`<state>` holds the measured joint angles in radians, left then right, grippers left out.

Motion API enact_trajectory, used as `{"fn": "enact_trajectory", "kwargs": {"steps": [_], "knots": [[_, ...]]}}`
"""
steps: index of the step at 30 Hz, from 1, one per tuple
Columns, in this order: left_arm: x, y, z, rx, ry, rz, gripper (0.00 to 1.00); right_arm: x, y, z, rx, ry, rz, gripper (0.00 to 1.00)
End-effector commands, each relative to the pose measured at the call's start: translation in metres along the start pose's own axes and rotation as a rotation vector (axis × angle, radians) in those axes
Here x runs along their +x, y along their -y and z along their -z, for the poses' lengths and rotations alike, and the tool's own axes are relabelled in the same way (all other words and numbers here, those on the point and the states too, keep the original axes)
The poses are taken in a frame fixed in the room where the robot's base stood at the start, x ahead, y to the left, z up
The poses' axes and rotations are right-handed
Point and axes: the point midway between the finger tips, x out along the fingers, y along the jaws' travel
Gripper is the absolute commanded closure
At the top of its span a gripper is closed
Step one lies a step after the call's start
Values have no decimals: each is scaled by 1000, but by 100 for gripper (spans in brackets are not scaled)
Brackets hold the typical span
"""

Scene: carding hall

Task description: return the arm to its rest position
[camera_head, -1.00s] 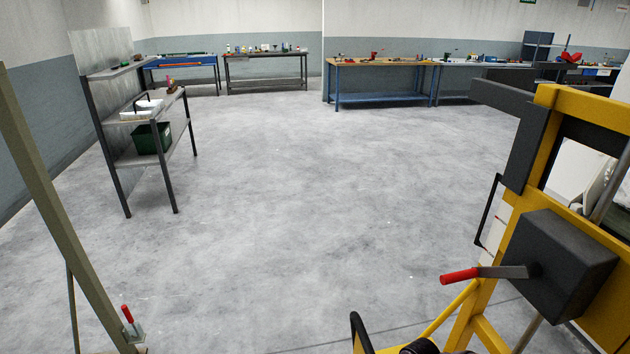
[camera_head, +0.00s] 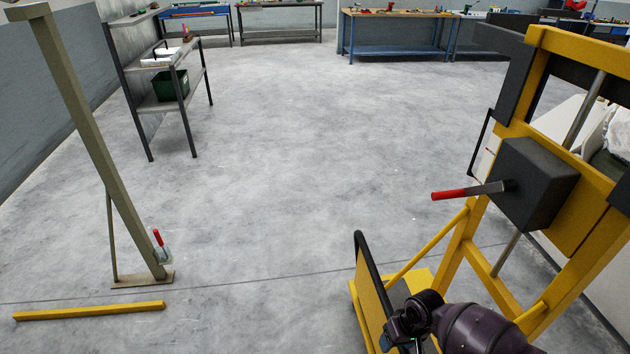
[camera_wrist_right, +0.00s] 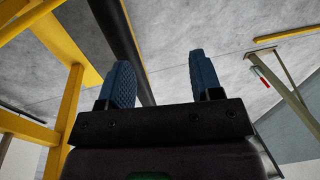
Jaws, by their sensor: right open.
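My right arm (camera_head: 475,330) comes in at the bottom of the head view, a dark jointed arm beside the yellow frame. Its gripper (camera_head: 400,325) is small and partly hidden there. In the right wrist view the gripper (camera_wrist_right: 162,88) shows two blue ribbed fingers standing wide apart with nothing between them. A black bar (camera_wrist_right: 122,45) passes behind the fingers in that view. My left arm and gripper are not in the frames.
A yellow frame (camera_head: 475,225) with a dark box and red-tipped lever (camera_head: 455,194) stands close on the right. A grey post (camera_head: 85,130) and a yellow floor bar (camera_head: 90,311) are on the left. A shelf (camera_head: 190,95) and benches (camera_head: 395,50) stand farther back. The middle floor is clear.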

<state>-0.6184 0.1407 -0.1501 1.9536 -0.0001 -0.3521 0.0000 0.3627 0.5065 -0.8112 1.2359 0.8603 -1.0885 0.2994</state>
Motion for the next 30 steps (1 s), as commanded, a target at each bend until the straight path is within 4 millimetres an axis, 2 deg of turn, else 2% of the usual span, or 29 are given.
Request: {"fn": "enact_trajectory", "kwargs": {"steps": [2,5,9,12,15,19,23,26,30], "knots": [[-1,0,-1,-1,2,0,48,-5,4,18,-79,-97,-15,41],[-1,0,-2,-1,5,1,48,-24,15,46,-169,-232,-26,41],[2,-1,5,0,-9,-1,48,-50,38,76,-265,-406,-26,41],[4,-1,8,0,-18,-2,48,-70,57,89,-328,-558,-22,41],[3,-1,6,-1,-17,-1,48,-88,72,93,-366,-698,-24,41],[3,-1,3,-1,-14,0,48,-110,81,87,-384,-857,-40,41],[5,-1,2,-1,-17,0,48,-131,78,70,-368,-1005,-83,41],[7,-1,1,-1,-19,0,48,-144,66,48,-336,-1093,-134,41],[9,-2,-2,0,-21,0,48,-154,42,10,-270,-1162,-217,41]]}}
